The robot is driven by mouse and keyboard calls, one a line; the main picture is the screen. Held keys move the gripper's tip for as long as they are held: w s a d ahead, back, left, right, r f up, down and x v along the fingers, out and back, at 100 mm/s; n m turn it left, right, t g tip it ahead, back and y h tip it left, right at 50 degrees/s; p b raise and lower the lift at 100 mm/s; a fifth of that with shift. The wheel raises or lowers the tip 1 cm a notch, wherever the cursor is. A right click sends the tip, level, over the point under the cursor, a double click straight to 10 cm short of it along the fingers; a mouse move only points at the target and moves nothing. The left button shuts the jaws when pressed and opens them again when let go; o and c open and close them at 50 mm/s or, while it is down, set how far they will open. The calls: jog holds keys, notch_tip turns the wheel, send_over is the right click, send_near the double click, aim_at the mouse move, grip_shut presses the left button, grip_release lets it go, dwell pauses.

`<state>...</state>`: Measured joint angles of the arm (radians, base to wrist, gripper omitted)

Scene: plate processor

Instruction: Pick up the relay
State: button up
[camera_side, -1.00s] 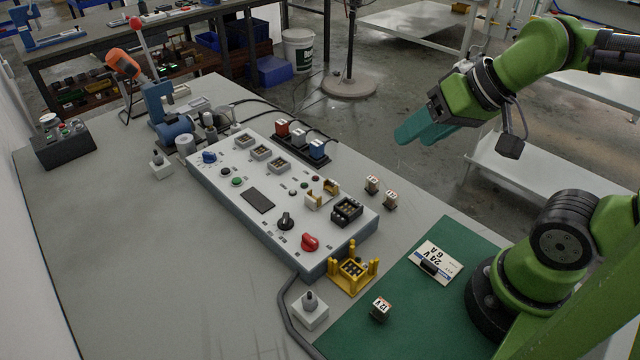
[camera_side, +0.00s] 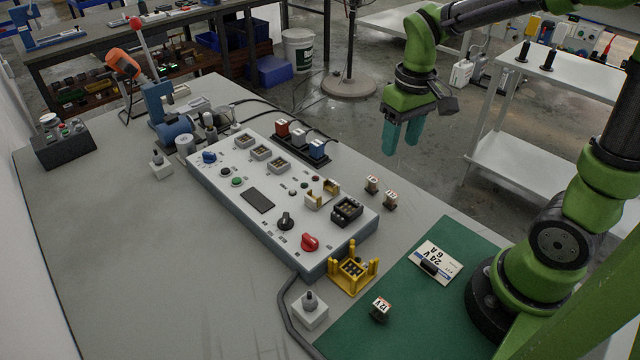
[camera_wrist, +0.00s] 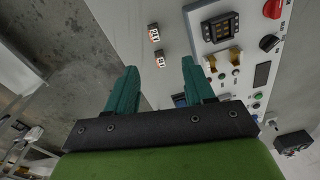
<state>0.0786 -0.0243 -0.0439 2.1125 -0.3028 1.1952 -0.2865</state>
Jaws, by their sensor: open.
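Several small relay-like blocks are in view; I cannot tell which one is meant. Two white blocks with printed tops stand side by side right of the panel, a rear one (camera_side: 372,184) and a front one (camera_side: 390,199). Both show in the wrist view, one (camera_wrist: 154,33) above the other (camera_wrist: 160,60). A block marked 12V (camera_side: 380,308) sits on the green mat (camera_side: 350,338). My gripper (camera_side: 401,148) is open and empty, pointing down, above and apart from the white pair.
The control panel (camera_side: 258,200) with knobs and sockets fills the middle of the table. A yellow holder (camera_side: 352,274) stands at its front corner. A card marked 24V 6A (camera_side: 436,262) lies on the mat.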

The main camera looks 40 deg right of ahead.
send_near(389, 192)
jog(key=shift+n, duration=0.4)
jog(key=f, duration=0.5)
jog(key=shift+s+a, duration=0.25)
jog(key=shift+s, duration=0.1)
jog(key=shift+w+d+f, duration=0.1)
jog(key=shift+w+f, duration=0.05)
jog(key=shift+f, duration=0.8)
jog(key=shift+w+f, duration=0.2)
jog(key=shift+f, duration=0.8)
jog(key=shift+w+d+f, duration=0.1)
jog(key=shift+w+f, duration=0.05)
jog(key=shift+f, duration=0.8)
grip_shut()
